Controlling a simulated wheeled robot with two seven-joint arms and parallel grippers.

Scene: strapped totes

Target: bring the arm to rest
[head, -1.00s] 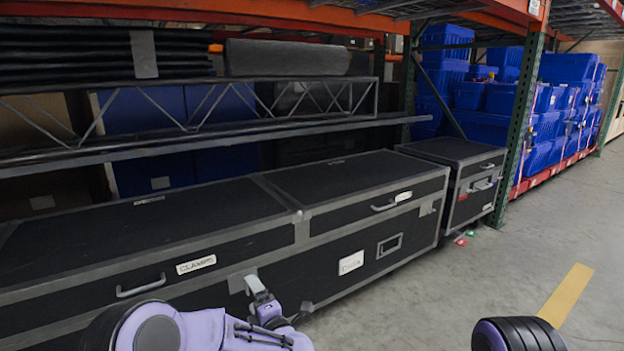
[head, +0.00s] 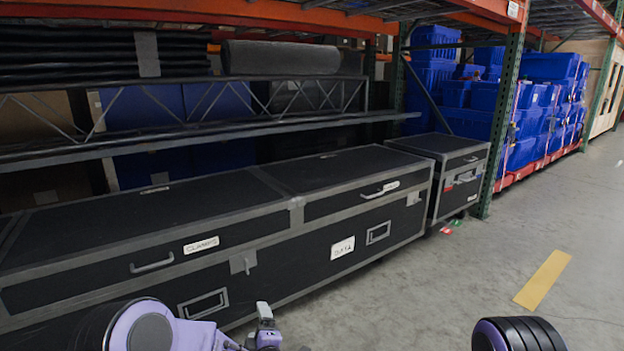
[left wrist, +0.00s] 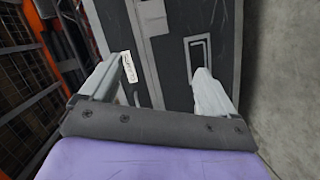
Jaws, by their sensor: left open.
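My left gripper (head: 265,322) shows at the bottom of the head view, in front of the long black cases. Its arm comes in from the lower left in purple and grey. In the left wrist view the two pale fingers (left wrist: 160,85) stand wide apart with nothing between them. Beyond them is the front of a black case (left wrist: 170,60), apart from the fingers as far as I can tell. My right gripper is not seen. A dark ribbed, purple-trimmed part of mine (head: 518,335) shows at the bottom right.
The black case labelled CLAMPS (head: 100,262) and a smaller black case (head: 455,180) stand under the orange and grey rack. Blue totes (head: 490,115) are stacked at the back right. Grey floor (head: 430,290) with a yellow stripe (head: 543,278) is open at the right.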

